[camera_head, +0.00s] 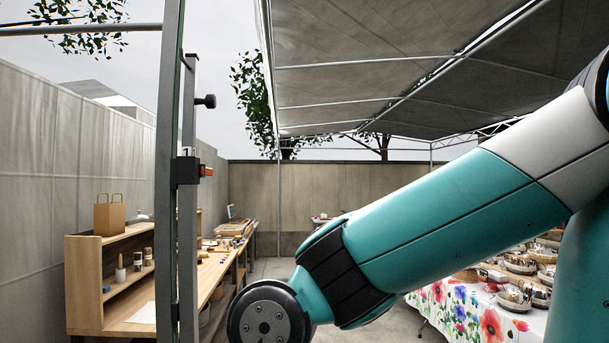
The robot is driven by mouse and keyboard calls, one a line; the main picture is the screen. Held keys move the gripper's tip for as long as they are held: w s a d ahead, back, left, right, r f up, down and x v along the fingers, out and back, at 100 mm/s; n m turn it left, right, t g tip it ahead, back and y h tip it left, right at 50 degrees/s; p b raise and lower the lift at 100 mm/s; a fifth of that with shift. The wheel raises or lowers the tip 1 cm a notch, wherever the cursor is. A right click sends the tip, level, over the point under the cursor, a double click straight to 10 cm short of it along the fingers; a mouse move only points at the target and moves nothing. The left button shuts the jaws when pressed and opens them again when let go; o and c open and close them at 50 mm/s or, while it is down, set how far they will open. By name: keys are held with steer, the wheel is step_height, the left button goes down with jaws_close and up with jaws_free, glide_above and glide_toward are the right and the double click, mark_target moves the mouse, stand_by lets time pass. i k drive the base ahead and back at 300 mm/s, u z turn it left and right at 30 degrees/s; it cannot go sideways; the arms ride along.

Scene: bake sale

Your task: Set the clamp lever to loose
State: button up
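A black clamp (186,170) sits around an upright grey metal pole at the left of the view. A small red and black piece (206,171), which looks like its lever, sticks out on the clamp's right side. I cannot tell from its angle whether it is set to loose. A black knob (206,101) juts to the right from the pole higher up. My teal and white arm crosses from the right edge to the lower middle, below and to the right of the clamp. My gripper is outside the view.
A long wooden table (205,282) with small items runs back behind the pole. A wooden shelf unit (88,280) with a paper bag (109,215) stands left. A flowered tablecloth (470,312) covers a table of goods at right. A grey canopy (370,65) hangs overhead.

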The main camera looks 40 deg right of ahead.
mark_target(204, 170)
steer(key=z, duration=0.35)
steer(key=k, duration=0.6)
steer(key=z, duration=0.55)
steer(key=i, duration=1.2)
steer(key=u, duration=0.2)
